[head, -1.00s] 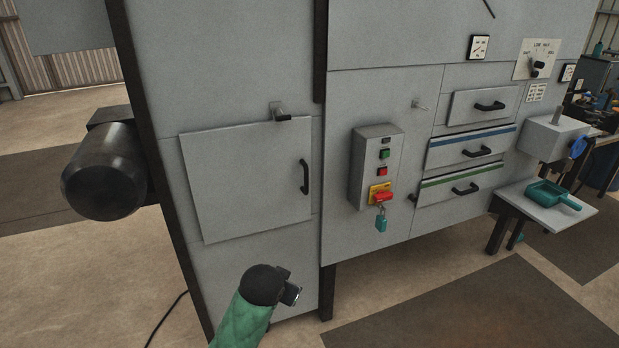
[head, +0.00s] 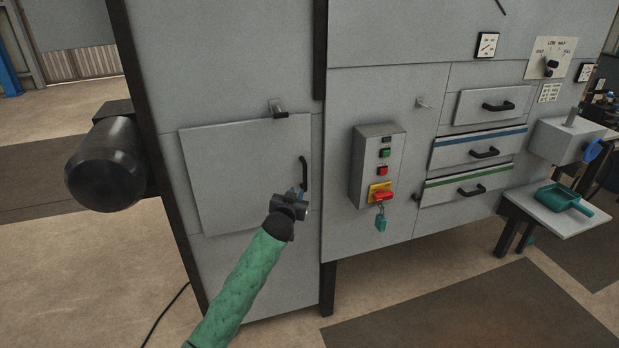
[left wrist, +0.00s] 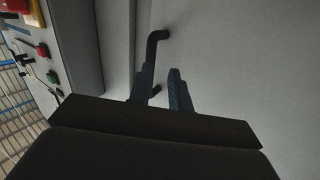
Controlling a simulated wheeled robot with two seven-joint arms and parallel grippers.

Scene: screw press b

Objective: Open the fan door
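The fan door (head: 235,170) is a light grey square panel on the left cabinet. It looks shut. Its black bar handle (head: 304,172) stands upright near the right edge. A small latch with a black lever (head: 279,110) sits at the door's top edge. My left gripper (head: 299,194) is at the lower end of the handle. In the left wrist view, the two dark blue fingers (left wrist: 160,88) are apart, with part of the black handle (left wrist: 154,50) showing between and beyond them. I cannot tell whether they touch it. My right gripper is not in view.
A black motor (head: 103,167) sticks out at left. Drawers (head: 472,153) and a shelf with a teal scoop (head: 565,199) are farther right.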

